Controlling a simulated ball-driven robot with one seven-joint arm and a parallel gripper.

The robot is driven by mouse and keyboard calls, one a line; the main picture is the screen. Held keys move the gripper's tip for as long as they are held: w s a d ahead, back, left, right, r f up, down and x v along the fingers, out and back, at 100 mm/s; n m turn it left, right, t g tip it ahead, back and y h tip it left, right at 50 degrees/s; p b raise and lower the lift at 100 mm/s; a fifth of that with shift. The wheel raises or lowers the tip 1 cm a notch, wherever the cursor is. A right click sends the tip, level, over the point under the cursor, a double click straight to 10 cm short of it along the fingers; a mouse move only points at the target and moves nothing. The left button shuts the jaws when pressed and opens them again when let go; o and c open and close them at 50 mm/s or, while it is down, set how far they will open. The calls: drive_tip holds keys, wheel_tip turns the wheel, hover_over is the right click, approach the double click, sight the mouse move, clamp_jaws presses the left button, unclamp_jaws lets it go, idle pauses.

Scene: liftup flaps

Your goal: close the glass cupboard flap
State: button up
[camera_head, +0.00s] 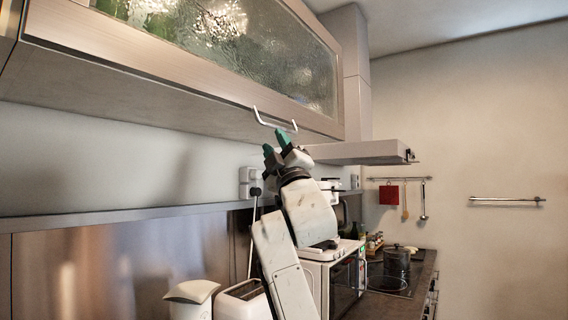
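The glass cupboard flap (215,45) is a wood-framed pane of textured glass across the top of the view. It hangs down over the front of the wall cupboard and looks shut or nearly so; I cannot tell if a small gap is left. Its white bar handle (273,124) sits on the lower frame rail. My gripper (275,146) is raised just below the handle, its green fingertips pointing up towards it. The fingertips are apart with nothing seen between them. I cannot tell whether one touches the handle.
An extractor hood (365,152) juts out right of the cupboard, close to my gripper. Below stand a white microwave (348,275), a toaster (240,300) and a pot (397,264) on the hob. A rail with hanging utensils (405,179) is on the far wall.

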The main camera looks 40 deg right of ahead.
drive_tip(key=d+v, duration=0.1)
drive_tip(key=v, duration=0.5)
drive_tip(key=shift+s+a+b, duration=0.3)
drive_tip(key=shift+a+b, duration=0.15)
drive_tip(key=shift+a, duration=0.05)
